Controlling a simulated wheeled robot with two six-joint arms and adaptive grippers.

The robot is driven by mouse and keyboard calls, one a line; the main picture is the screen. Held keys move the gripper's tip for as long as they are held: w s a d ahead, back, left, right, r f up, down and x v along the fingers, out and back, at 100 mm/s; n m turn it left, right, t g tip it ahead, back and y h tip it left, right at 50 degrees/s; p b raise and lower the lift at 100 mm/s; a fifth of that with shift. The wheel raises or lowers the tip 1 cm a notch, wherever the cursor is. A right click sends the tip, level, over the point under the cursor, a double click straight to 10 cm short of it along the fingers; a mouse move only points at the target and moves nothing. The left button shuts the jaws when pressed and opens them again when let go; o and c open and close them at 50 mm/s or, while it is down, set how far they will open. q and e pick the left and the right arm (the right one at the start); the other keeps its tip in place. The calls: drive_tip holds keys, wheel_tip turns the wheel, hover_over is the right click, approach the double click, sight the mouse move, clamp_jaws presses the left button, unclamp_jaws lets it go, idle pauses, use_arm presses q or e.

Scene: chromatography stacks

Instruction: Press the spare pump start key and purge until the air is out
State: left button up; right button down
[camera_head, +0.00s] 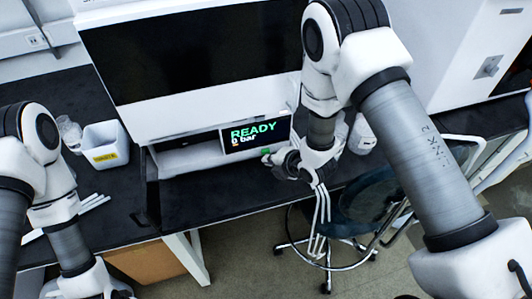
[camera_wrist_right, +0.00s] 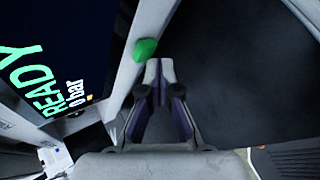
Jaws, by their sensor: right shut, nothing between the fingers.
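The pump's display (camera_head: 256,134) reads "READY" and "0 bar"; it also shows turned on its side in the right wrist view (camera_wrist_right: 60,60). The green start key (camera_head: 266,150) sits on the white panel by the display's lower right corner. In the right wrist view the green key (camera_wrist_right: 145,49) is just beyond and slightly left of my right fingertips. My right gripper (camera_head: 270,159) is shut and empty, close to the key; I cannot tell whether it touches. The left arm is at the lower left, and its fingers are out of the picture.
A white bin (camera_head: 106,145) with a yellow label and a glass vessel (camera_head: 69,132) stand on the black bench at left. White strips (camera_head: 95,203) lie nearby. A swivel chair (camera_head: 365,205) stands below the bench's front edge. Bottles (camera_head: 361,136) stand behind my right arm.

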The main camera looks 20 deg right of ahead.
drive_tip(key=shift+w, duration=0.6)
idle(0.7)
drive_tip(key=shift+s, duration=0.95)
drive_tip(key=shift+s+d+b, duration=0.1)
drive_tip(key=shift+s+b, duration=0.35)
drive_tip(key=shift+s, duration=2.05)
